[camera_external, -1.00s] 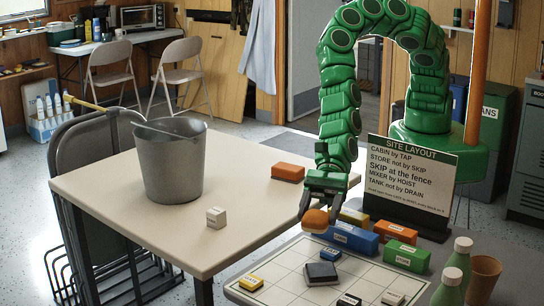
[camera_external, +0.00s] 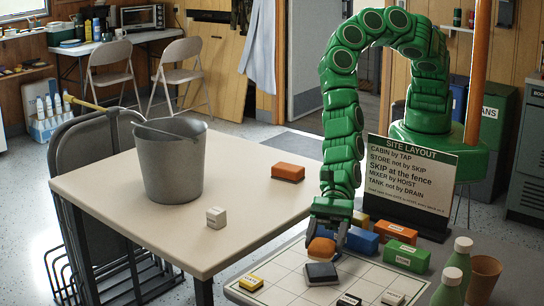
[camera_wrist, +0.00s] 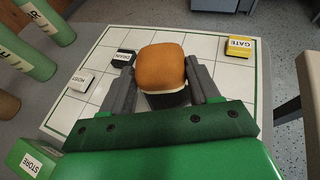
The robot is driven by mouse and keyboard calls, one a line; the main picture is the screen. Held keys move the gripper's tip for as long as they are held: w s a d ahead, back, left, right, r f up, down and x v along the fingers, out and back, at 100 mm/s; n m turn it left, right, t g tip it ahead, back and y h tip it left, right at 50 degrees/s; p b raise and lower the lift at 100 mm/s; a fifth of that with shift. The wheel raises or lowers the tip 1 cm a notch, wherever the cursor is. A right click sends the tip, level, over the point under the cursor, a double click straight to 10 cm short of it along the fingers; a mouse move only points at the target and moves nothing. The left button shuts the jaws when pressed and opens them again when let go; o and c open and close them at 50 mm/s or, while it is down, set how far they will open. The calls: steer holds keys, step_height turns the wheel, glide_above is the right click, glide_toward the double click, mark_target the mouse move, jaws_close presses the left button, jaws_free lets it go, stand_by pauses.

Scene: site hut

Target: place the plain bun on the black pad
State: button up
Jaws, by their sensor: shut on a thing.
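The plain bun (camera_external: 321,248) is orange-brown on top with a pale underside. My gripper (camera_external: 327,240) is shut on it, with one finger on each side; the wrist view shows the bun (camera_wrist: 161,68) between the fingertips (camera_wrist: 158,88). The black pad (camera_external: 321,273) is a dark square block on the white gridded board. The bun is just behind and above the pad in the outside view. In the wrist view the dark pad (camera_wrist: 167,99) shows partly under the bun's near edge. I cannot tell whether they touch.
The gridded board (camera_external: 285,291) holds a yellow GATE block (camera_external: 251,283), a dark DRAIN block (camera_external: 348,300) and a white HOIST block (camera_external: 393,298). Blue (camera_external: 363,242), orange (camera_external: 395,232) and green (camera_external: 407,257) blocks stand behind. Green bottles (camera_external: 457,278) stand right; a sign (camera_external: 412,180) stands behind.

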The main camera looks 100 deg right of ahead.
mark_target(327, 241)
steer(key=shift+f, duration=1.9)
steer(key=o, duration=1.2)
steer(key=shift+f, duration=0.1)
steer(key=shift+v, duration=1.7)
steer(key=shift+a+r, duration=0.15)
steer(key=shift+r, duration=3.35)
